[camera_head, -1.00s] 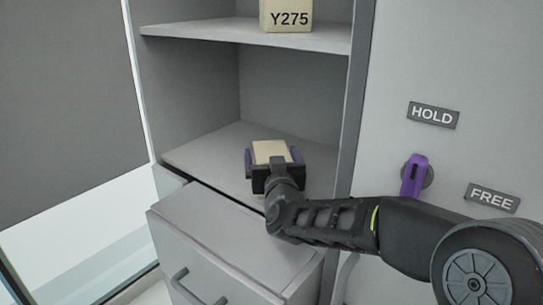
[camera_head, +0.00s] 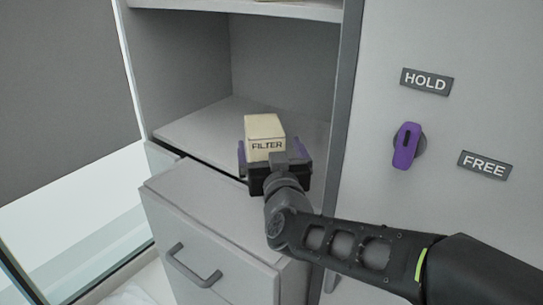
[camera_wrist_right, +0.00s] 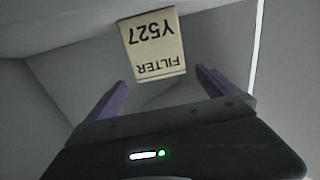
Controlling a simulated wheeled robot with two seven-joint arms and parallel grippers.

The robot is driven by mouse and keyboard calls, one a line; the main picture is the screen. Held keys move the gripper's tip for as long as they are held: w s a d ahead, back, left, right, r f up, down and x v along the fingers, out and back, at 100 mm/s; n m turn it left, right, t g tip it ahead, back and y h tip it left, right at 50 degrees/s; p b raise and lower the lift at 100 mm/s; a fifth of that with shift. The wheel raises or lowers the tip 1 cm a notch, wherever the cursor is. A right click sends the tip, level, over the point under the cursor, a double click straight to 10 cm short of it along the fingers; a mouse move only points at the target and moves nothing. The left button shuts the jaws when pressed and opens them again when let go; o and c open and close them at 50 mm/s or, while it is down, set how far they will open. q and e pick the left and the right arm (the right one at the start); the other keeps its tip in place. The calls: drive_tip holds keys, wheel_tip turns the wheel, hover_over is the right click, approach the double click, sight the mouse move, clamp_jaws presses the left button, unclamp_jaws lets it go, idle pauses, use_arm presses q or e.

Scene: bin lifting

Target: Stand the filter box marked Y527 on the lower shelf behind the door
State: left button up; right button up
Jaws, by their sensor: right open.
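The cream filter box (camera_head: 265,132) stands upright on the lower shelf (camera_head: 195,130) of the grey cabinet. The head view shows FILTER on its front face; the right wrist view shows the box (camera_wrist_right: 155,45) upside down, marked FILTER Y527. My right gripper (camera_head: 270,158), with purple fingers, is open in front of the box. In the wrist view the fingers are spread to either side, with the box mostly beyond their tips. Whether a finger still touches it I cannot tell. My left gripper is not in view.
A drawer (camera_head: 215,215) juts out below the lower shelf, under my right arm. A purple lever (camera_head: 406,146) sits on the right panel between the HOLD (camera_head: 426,82) and FREE (camera_head: 484,165) labels. The upper shelf (camera_head: 250,8) is above. The lower shelf is clear left of the box.

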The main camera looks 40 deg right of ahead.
drive_tip(key=shift+b+v, duration=0.5)
drive_tip(key=shift+v, duration=0.65)
drive_tip(key=shift+f, duration=0.15)
